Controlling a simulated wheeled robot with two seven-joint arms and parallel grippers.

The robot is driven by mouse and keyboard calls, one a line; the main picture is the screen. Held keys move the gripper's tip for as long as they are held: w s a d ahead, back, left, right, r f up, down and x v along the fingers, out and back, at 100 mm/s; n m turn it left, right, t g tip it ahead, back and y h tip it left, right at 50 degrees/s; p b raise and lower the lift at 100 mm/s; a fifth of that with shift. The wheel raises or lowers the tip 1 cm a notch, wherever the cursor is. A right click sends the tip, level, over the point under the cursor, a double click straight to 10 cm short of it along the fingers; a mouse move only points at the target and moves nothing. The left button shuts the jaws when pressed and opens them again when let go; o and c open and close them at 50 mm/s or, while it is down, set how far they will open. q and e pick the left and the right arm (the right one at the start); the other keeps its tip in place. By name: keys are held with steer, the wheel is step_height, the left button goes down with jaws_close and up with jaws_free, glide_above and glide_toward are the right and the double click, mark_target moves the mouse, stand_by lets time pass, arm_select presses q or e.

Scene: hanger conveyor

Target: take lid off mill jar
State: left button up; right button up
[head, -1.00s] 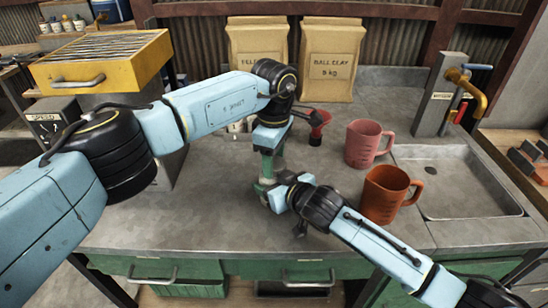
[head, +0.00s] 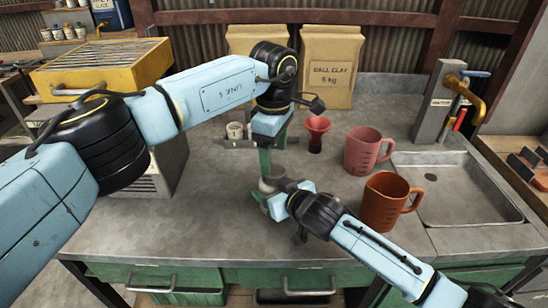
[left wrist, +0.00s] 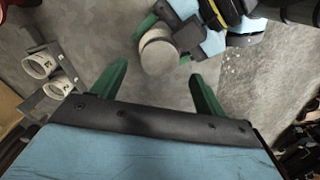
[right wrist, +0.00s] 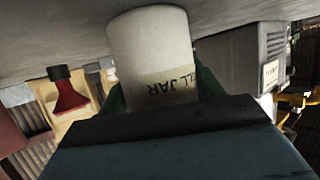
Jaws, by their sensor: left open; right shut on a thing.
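The mill jar (right wrist: 152,50) is a pale cylinder with a "…LL JAR" label in the right wrist view. My right gripper (head: 272,196) is shut around its body, coming from the front right. The left wrist view shows the jar's round, greyish top (left wrist: 160,57), which looks like the lid, between the right gripper's green fingers. My left gripper (head: 265,172) points down above the jar. Its open fingers (left wrist: 159,70) are empty, and the jar top shows just beyond their tips. In the head view the jar is mostly hidden by the grippers.
A red funnel-shaped cup (head: 316,133), a pink jug (head: 362,152) and an orange jug (head: 383,203) stand to the right, before the sink (head: 470,195). Small white cups (head: 235,131) sit behind left. The front left of the worktop (head: 190,225) is clear.

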steer(key=o, duration=2)
steer(key=shift+c, duration=0.2)
